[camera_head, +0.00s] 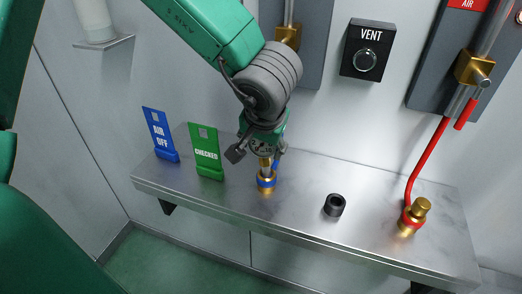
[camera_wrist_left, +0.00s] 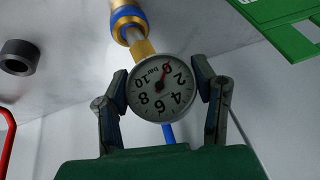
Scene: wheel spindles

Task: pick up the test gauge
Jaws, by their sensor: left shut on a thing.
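The test gauge (camera_wrist_left: 162,88) has a round white dial marked in bar with a red needle, and it fills the middle of the left wrist view. My left gripper (camera_head: 258,154) is shut on it, one finger on each side of the dial. In the head view the gripper hides most of the gauge. Its brass stem points to a brass fitting with a blue ring (camera_head: 267,182) on the steel shelf; the fitting also shows in the wrist view (camera_wrist_left: 128,22). I cannot tell whether stem and fitting are still joined. My right gripper is not in view.
On the shelf (camera_head: 305,225) stand a blue "AIR OFF" tag (camera_head: 160,135), a green "CHECKED" tag (camera_head: 206,152), a black ring (camera_head: 334,205) and a brass fitting with a red hose (camera_head: 415,214). A black VENT box (camera_head: 365,50) is on the wall.

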